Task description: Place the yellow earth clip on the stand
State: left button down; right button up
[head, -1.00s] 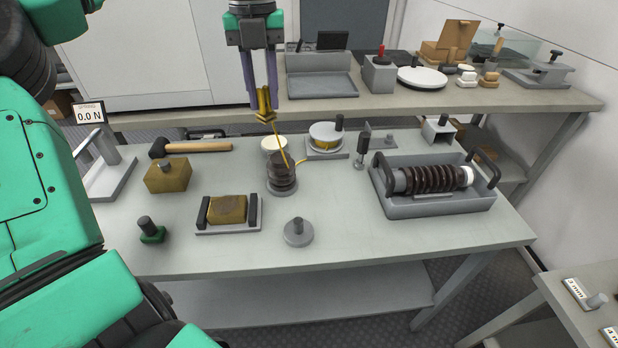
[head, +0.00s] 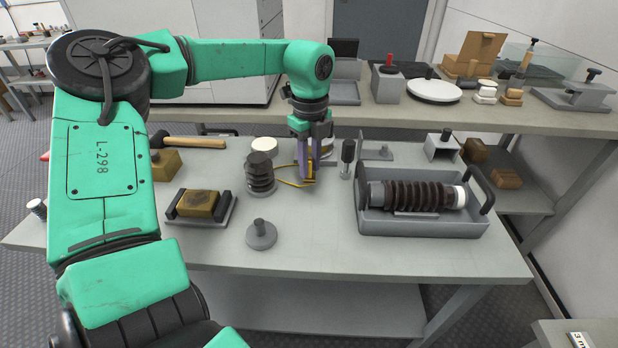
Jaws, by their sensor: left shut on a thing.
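My left gripper (head: 307,180) points down over the middle of the bench. It is shut on the yellow earth clip (head: 309,176), which shows between and beside its fingertips, low near the bench top; I cannot tell if it touches. A thin yellow lead (head: 292,183) loops from the clip towards the dark ribbed post (head: 260,172) on a grey round base, just left of the gripper. A reel on a grey block stands behind the gripper, mostly hidden by it. Which piece is the stand I cannot tell for sure. My right gripper is out of view.
A grey tray (head: 420,226) with a ribbed fuse (head: 415,194) lies to the right. A small black-topped post (head: 347,157) stands close right of the gripper. A brass block in a holder (head: 200,205) and a grey knobbed disc (head: 261,234) lie at front. The front middle is clear.

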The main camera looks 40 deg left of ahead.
aim_at(310, 176)
pick_arm(q)
notch_tip(310, 176, down, 4)
jog(key=shift+f, duration=0.2)
jog(key=shift+s+f+b, duration=0.1)
jog(key=shift+f+b, duration=0.05)
jog(key=shift+b, duration=0.15)
jog(key=c, duration=0.7)
grip_release()
jog(key=shift+r+p, duration=0.3)
jog(key=shift+r, duration=0.25)
notch_tip(310, 176, up, 11)
jog(key=shift+r, duration=0.2)
